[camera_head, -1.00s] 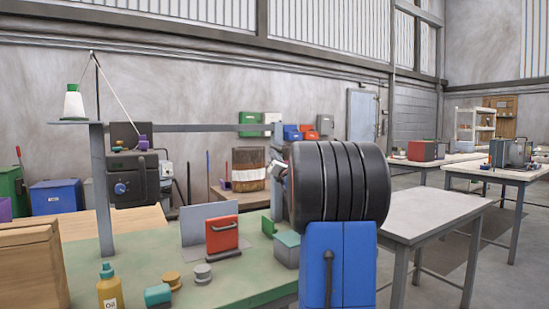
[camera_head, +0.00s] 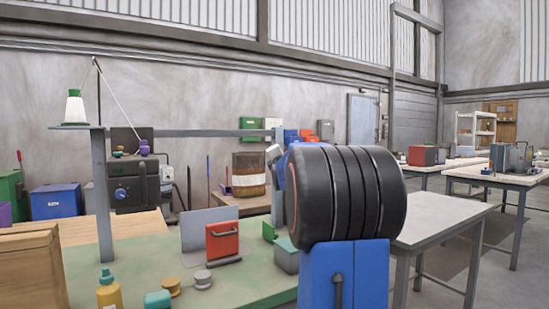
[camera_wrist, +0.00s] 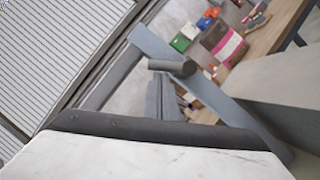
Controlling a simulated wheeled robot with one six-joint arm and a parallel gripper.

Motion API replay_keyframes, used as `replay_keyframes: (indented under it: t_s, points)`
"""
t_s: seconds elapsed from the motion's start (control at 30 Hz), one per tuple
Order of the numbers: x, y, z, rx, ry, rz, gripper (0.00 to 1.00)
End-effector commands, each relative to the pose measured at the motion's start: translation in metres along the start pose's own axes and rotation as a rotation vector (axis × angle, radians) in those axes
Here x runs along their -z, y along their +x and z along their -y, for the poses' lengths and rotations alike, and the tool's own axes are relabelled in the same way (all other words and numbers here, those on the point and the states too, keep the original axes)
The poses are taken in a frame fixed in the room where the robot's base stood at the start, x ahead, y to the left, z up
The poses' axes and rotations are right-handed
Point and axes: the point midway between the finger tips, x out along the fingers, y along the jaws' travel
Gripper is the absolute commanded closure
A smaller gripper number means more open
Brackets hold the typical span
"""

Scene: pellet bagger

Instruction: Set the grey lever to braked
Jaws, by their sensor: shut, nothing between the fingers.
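The grey lever shows in the wrist view as a dark grey cylindrical grip (camera_wrist: 172,66) by a blue-grey post (camera_wrist: 225,100). I cannot tell the lever's setting. My gripper (camera_wrist: 161,82) appears as narrow blue-grey fingers, shut and empty, beyond its white body and dark rim. The fingertips point at the grip and look very near it; I cannot tell whether they touch. In the head view my gripper's pale end (camera_head: 273,153) shows just left of my black arm joint, by the upright post (camera_head: 277,205). The lever cannot be made out there, with my arm in front.
The green bench (camera_head: 130,265) carries a red box with a handle (camera_head: 222,240), a grey plate, an oil bottle (camera_head: 109,292) and small spools. A crossbeam (camera_head: 200,133) runs above the bench. A bare table (camera_head: 440,215) lies right.

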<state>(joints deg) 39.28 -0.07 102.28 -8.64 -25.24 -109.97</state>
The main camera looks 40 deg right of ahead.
Motion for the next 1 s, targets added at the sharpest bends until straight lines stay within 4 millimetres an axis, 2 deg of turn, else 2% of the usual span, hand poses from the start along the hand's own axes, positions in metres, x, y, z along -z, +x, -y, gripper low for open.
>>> replay_keyframes:
  t_s: [0.4, 1.0]
  points:
    - [-0.014, 0.006, -0.012, 0.147, 0.314, 0.001, 1.00]
    - [-0.020, 0.009, -0.018, 0.145, 0.307, 0.001, 1.00]
